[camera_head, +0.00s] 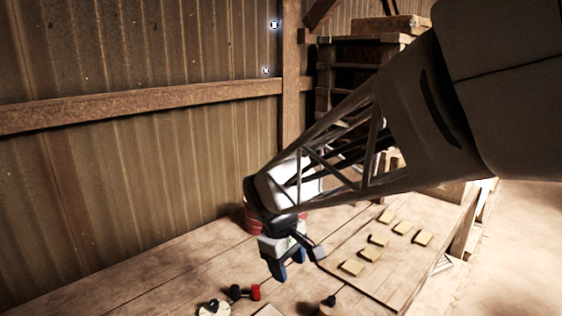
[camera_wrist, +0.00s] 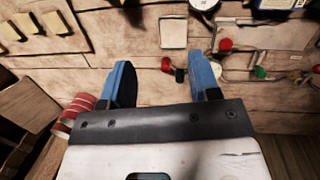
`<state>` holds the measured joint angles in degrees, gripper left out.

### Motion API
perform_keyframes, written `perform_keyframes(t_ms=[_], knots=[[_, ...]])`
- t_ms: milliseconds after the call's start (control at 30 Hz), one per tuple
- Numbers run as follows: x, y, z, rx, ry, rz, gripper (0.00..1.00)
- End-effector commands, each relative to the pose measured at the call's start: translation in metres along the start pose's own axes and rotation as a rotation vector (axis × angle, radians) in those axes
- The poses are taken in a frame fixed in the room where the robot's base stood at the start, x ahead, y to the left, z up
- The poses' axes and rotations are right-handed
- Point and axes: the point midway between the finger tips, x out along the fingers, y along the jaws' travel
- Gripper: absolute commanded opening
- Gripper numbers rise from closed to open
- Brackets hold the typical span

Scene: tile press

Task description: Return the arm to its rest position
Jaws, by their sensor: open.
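My gripper (camera_head: 285,268) hangs from my arm above the wooden workbench (camera_head: 150,275), its blue fingers pointing down. In the wrist view the two blue fingers (camera_wrist: 162,75) are spread apart with nothing between them. Beyond the fingertips lie the bench planks, a pale square tile (camera_wrist: 173,33) and a small red-and-black handle (camera_wrist: 167,65). The height of the gripper over the bench is hard to judge.
Several tan tiles (camera_head: 370,254) lie on a board at the right. A red ringed object (camera_wrist: 70,116) stands beside the gripper. Red (camera_wrist: 226,44) and green (camera_wrist: 260,72) knobs lie right. A corrugated wall (camera_head: 130,180) rises behind; stacked crates (camera_head: 345,75) stand farther back.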

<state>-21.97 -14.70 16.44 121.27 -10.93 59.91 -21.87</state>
Motion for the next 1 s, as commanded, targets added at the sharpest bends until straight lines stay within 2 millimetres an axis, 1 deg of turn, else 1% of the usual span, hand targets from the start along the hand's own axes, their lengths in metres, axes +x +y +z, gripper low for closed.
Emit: perform_keyframes(t_ms=[33, 267, 433, 600, 800, 900, 1000], knots=[[-0.003, 0.004, 0.018, 0.048, 0.015, -0.002, 0.56], [-0.012, 0.008, 0.086, 0.265, 0.078, -0.018, 0.56], [-0.015, 0.004, 0.135, 0.423, 0.124, -0.029, 0.56], [-0.013, -0.005, 0.18, 0.581, 0.169, -0.039, 0.56], [-0.009, -0.02, 0.225, 0.757, 0.222, -0.05, 0.56], [-0.005, -0.027, 0.24, 0.823, 0.24, -0.054, 0.56], [-0.004, -0.032, 0.25, 0.868, 0.256, -0.057, 0.56]])
